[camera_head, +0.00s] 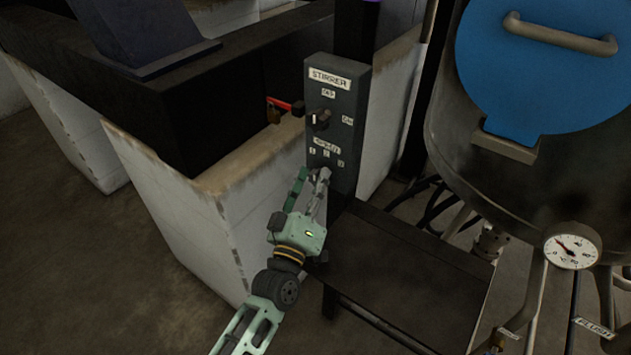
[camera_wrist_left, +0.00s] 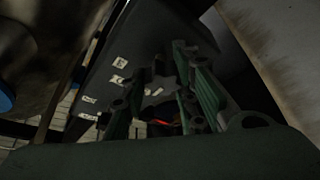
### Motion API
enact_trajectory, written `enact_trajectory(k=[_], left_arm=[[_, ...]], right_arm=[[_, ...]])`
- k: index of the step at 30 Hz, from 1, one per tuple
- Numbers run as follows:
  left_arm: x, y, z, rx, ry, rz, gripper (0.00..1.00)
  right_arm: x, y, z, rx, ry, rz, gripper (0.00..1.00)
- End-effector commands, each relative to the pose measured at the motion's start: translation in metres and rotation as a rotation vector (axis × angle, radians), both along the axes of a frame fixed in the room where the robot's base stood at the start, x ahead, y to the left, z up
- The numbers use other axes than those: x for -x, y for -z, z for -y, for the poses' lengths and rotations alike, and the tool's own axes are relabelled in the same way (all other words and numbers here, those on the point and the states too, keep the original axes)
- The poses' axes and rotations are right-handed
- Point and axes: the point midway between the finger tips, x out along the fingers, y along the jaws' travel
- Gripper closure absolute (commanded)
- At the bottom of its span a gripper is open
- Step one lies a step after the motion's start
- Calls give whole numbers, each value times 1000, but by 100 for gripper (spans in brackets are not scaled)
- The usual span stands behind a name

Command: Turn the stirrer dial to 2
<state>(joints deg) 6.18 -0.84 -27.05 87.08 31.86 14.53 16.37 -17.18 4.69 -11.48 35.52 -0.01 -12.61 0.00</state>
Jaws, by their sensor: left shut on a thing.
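The grey stirrer control box (camera_head: 345,100) stands upright in the middle of the head view, labelled STIRRER at its top. Its upper switch knob (camera_head: 320,120) sits between OFF and ON labels. Below are a speed label and the marks 1, 2 and 3. My left gripper (camera_head: 313,174) reaches up from below and is shut on the stirrer dial under these marks. Its fingers mostly hide the dial in the head view. In the left wrist view the star-shaped dial (camera_wrist_left: 158,87) shows between the fingers. I cannot tell which number it points to. My right gripper is not in view.
A low dark platform (camera_head: 400,270) lies below the box. A white wall (camera_head: 185,200) runs close to the left arm. A red-handled padlocked part (camera_head: 280,106) is left of the box.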

Motion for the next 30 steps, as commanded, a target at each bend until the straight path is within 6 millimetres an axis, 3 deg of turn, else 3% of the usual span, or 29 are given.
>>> enact_trajectory(k=[4,5,9,20,23,30], left_arm=[[1,-4,4,2,5,6,99],[1,-4,4,2,5,7,70],[1,-4,3,1,4,7,59],[4,0,-1,0,1,3,59],[15,4,-5,-2,1,2,59],[62,17,-20,-2,3,2,59]], right_arm=[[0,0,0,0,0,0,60],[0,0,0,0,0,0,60],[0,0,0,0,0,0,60],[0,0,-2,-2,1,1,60],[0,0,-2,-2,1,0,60],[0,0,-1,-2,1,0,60]])
